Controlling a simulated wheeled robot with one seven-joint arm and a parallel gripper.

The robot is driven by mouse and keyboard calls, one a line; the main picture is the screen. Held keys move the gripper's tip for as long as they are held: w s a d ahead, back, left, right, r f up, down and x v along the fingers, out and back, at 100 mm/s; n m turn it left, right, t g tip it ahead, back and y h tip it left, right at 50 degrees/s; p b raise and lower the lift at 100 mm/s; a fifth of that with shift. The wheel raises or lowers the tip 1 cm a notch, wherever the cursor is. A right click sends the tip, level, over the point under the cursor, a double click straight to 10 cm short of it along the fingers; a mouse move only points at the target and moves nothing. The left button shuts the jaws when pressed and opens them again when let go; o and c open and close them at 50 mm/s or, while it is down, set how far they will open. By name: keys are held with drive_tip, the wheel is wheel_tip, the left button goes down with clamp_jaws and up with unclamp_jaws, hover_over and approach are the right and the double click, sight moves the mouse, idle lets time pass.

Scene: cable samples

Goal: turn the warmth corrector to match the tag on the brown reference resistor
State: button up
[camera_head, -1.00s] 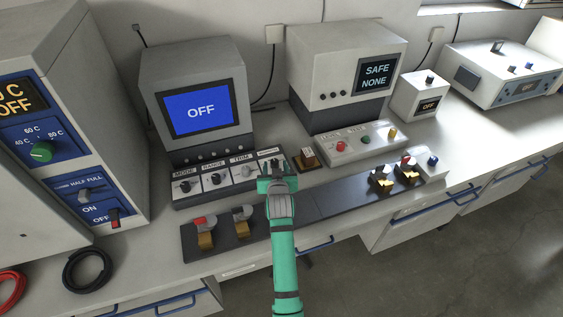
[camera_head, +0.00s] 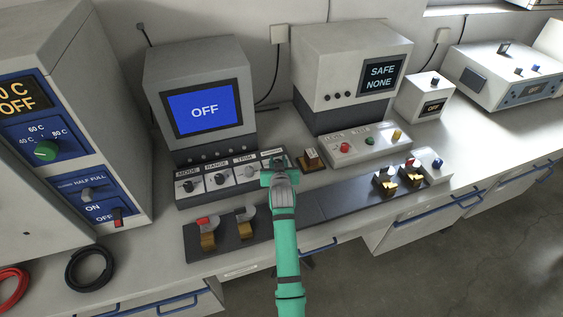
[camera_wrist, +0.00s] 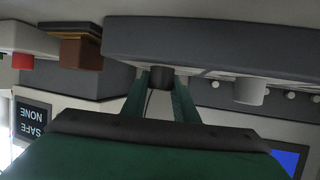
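The front panel (camera_head: 236,203) below the OFF screen carries a row of knobs; the labels MODE, RANGE and TRIM show. The fourth label is too small to read, and its knob is hidden behind my gripper in the head view. My gripper (camera_head: 280,170) reaches this right-end knob. In the wrist view a dark knob (camera_wrist: 161,77) sits between my two fingertips (camera_wrist: 162,90); whether they press on it cannot be told. The brown reference resistor (camera_head: 315,164) stands just right of the panel with a pale tag (camera_head: 310,153), unreadable here. The resistor also shows in the wrist view (camera_wrist: 82,53).
A dark strip (camera_head: 315,205) with brass clamps and levers lies along the bench front. A safety box (camera_head: 383,76) reading SAFE NONE, with a button panel (camera_head: 360,146), stands to the right. An oven-like unit (camera_head: 110,120) is at left.

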drive_tip(key=shift+d, duration=0.45)
drive_tip(key=shift+a, duration=0.2)
drive_tip(key=shift+s+d, duration=0.1)
drive_tip(key=shift+n+y, duration=0.3)
